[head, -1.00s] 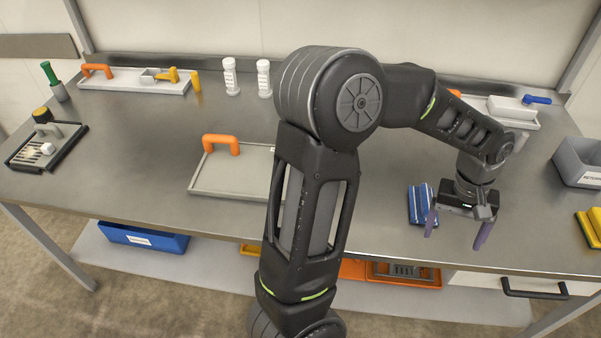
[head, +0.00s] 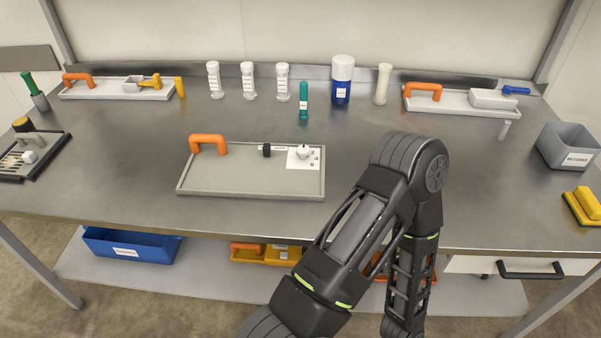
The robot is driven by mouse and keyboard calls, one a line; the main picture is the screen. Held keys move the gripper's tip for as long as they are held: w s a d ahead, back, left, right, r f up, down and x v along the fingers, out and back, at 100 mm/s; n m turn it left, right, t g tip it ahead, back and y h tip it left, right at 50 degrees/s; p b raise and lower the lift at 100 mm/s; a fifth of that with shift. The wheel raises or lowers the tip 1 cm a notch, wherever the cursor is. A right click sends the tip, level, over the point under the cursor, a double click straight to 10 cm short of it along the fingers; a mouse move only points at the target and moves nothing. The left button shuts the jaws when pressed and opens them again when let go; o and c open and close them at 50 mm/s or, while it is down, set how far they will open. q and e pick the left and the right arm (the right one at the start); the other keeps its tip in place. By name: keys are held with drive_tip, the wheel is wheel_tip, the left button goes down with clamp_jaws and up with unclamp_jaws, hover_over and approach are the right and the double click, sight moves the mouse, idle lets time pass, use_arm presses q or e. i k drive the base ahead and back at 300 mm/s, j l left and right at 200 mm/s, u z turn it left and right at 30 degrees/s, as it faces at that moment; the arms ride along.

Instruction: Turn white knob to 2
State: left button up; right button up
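A white knob (head: 303,152) stands on a white marked plate (head: 296,164) at the back right of a grey tray (head: 240,184) in the middle of the table. The marks on the plate are too small to read, so I cannot tell which one the knob points at. A small black knob-like part (head: 267,150) sits to its left. The tray has an orange handle at its back left. My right arm is bent at the right of the tray, its forearm running down out of the picture. Neither gripper is in view.
Several white-capped bottles, a teal tube (head: 303,100) and a blue jar (head: 342,80) stand at the back. Another tray (head: 460,108) lies back right, a grey bin (head: 568,148) at the right edge. The table left of the middle tray is mostly clear.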

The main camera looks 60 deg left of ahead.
sight(303, 150)
drive_tip(key=j+u, duration=0.1)
drive_tip(key=u, duration=0.35)
drive_tip(key=j+u, duration=0.1)
drive_tip(key=u, duration=0.4)
drive_tip(key=i+j+u, duration=0.1)
drive_tip(key=u, duration=0.8)
drive_tip(key=i+j+u, duration=0.1)
drive_tip(key=u, duration=0.35)
